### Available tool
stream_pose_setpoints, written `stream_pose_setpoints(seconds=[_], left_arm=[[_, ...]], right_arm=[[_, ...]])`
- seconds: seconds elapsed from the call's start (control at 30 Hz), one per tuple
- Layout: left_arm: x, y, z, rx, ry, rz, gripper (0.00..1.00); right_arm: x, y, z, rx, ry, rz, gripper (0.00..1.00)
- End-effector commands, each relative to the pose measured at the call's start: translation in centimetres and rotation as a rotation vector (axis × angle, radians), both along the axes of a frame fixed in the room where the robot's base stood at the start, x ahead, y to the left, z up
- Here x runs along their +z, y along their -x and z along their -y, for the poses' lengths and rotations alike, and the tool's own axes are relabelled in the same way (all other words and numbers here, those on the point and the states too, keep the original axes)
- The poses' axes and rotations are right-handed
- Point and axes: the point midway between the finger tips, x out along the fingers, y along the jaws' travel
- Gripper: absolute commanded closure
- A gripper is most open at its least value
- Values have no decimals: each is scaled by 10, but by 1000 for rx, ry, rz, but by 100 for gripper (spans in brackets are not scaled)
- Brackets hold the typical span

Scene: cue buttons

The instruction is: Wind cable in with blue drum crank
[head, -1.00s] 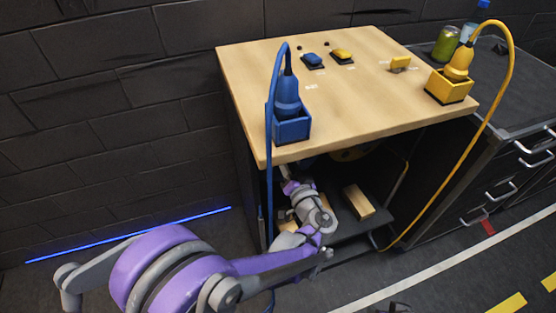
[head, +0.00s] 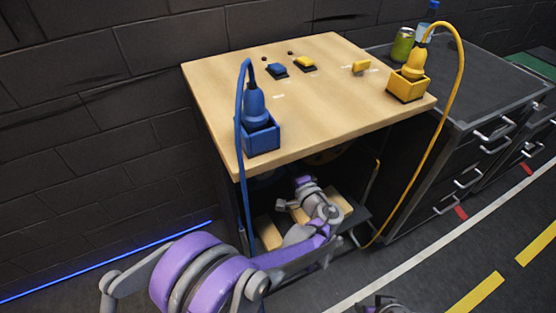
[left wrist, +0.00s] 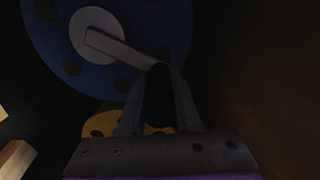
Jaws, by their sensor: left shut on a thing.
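The blue drum (left wrist: 62,58) fills the upper left of the left wrist view, with a grey hub and a crank arm (left wrist: 122,48) pointing down and right. My left gripper (left wrist: 160,72) is shut on the crank's outer end, whose handle is mostly hidden between the fingers. In the head view my left gripper (head: 302,183) reaches into the dark open cabinet under the wooden top (head: 330,110). The blue cable (head: 241,170) runs from a blue plug (head: 255,105) in a blue box (head: 263,139) down the cabinet's left front. My right gripper is not in view.
A yellow drum (left wrist: 98,124) sits behind and below the blue one. Wooden blocks (head: 267,232) lie on the cabinet's low shelf. A yellow cable (head: 432,130) hangs at the right. Blue (head: 277,70) and yellow (head: 305,63) buttons are on top.

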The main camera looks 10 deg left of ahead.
Motion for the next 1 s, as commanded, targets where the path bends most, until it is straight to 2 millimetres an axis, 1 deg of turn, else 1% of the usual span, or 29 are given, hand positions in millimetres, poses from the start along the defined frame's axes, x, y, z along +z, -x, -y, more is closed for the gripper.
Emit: stream_pose_setpoints(seconds=[0.03,0.3,0.87,0.9,0.97,1.0], left_arm=[[-1,-2,4,-5,-22,-14,100],[-7,-6,10,-5,-19,-13,100],[-10,-6,11,-4,-13,-14,100],[-10,-6,11,-4,-13,-14,64],[-10,-6,11,-4,-13,-14,53],[-10,-6,11,-4,-15,-14,46]], right_arm=[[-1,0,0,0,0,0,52],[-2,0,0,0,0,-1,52],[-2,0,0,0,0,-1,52],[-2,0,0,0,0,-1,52],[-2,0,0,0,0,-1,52],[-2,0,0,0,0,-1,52]])
